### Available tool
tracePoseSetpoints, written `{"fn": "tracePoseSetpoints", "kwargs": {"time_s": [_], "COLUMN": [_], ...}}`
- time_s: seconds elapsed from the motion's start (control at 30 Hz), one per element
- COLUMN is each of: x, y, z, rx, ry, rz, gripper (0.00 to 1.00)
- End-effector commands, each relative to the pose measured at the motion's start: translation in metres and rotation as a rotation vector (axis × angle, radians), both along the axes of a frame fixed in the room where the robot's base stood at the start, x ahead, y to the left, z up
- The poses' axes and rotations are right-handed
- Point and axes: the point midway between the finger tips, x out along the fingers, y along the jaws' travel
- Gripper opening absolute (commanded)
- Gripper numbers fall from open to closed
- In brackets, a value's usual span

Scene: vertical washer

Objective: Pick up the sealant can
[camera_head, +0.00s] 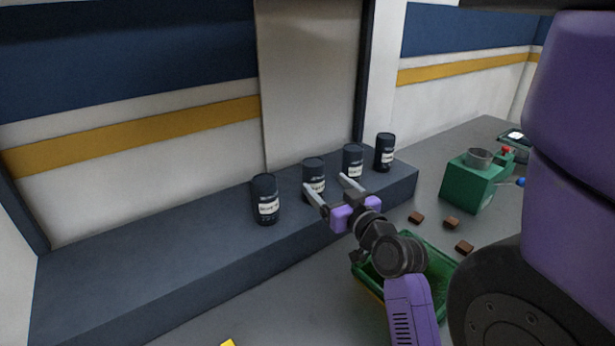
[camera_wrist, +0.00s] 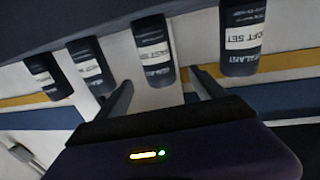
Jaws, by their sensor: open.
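Several dark cans with white labels stand upright in a row on a dark ledge (camera_head: 160,254). The leftmost can in the head view (camera_head: 265,190) shows at the right of the wrist view (camera_wrist: 238,15), where its label seems to read "SEALANT" and "SOFT SET". The second can (camera_head: 313,167) shows in the middle of the wrist view (camera_wrist: 150,32). The third can (camera_head: 352,157) and the rightmost can (camera_head: 385,152) stand farther along. My gripper (camera_head: 326,182) is open and empty, its fingers pointing toward the second can. In the wrist view the fingertips (camera_wrist: 160,78) appear on either side of it.
A green tray (camera_head: 437,268) lies on the grey floor below my arm. Several brown blocks (camera_head: 452,223) lie beside it. A green machine (camera_head: 472,185) stands at the right. A wall (camera_head: 120,180) rises behind the ledge, whose left part is clear.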

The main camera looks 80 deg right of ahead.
Motion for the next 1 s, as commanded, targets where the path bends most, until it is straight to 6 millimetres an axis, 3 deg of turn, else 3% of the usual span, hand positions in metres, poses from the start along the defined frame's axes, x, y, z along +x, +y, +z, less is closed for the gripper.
{"fn": "tracePoseSetpoints", "kwargs": {"time_s": [0.57,0.7,1.0], "x": [0.037,0.047,0.050], "y": [-0.046,-0.057,-0.060], "z": [0.016,0.011,0.009], "rx": [0.000,0.002,0.001], "ry": [-0.001,-0.001,0.001], "rz": [0.000,0.000,0.000], "gripper": [0.79,0.79,0.79]}}
